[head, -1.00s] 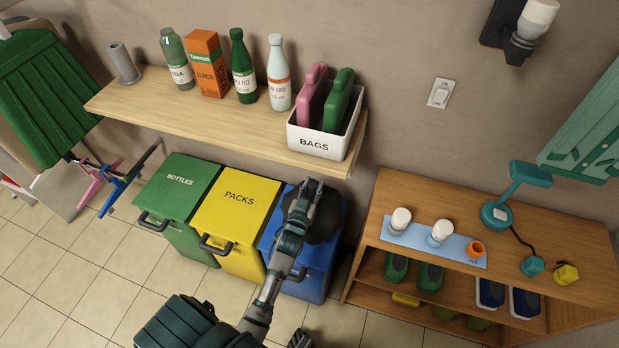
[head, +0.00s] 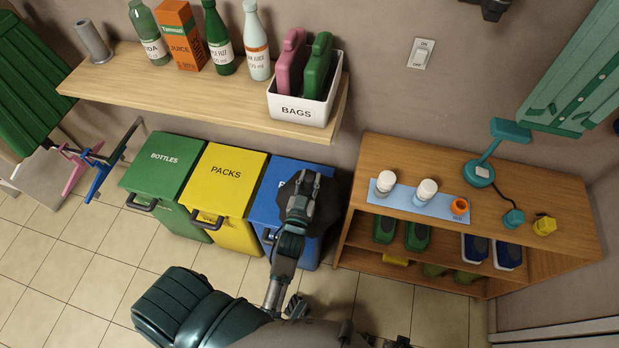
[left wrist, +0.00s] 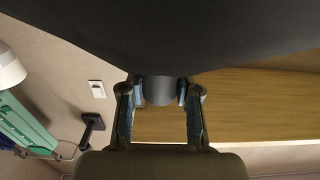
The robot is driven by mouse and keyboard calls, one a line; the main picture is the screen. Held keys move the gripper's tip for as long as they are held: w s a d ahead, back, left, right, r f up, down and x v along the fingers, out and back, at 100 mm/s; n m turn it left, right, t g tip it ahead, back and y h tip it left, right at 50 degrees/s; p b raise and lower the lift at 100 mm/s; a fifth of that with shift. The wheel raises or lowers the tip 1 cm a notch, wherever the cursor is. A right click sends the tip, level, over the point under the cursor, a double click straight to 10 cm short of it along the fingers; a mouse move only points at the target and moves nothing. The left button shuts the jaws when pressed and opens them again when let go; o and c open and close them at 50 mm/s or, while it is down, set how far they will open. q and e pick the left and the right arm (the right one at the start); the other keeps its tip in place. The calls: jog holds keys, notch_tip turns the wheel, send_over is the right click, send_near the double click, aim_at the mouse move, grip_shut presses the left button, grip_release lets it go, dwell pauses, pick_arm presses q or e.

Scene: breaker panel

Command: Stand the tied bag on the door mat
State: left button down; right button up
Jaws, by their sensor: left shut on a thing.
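My left gripper (head: 312,188) is in front of the blue bin in the head view. It is shut on the neck of the tied bag (head: 329,205), a dark, rounded shape mostly hidden behind the gripper. In the left wrist view the two fingers (left wrist: 160,103) close on the dark neck, and the bag (left wrist: 160,35) fills the top of the picture. I cannot make out the door mat in either view. My right gripper cannot be made out.
Green (head: 168,175), yellow (head: 225,180) and blue (head: 268,208) bins stand under a wooden shelf (head: 170,97) with bottles and a BAGS box (head: 297,108). A wooden cabinet (head: 420,155) stands to the right. Tiled floor (head: 70,270) is free at lower left.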

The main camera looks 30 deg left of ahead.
pick_arm(q)
jog(key=shift+r+p, duration=2.65)
jog(key=shift+r, duration=0.1)
jog(key=shift+f, duration=0.1)
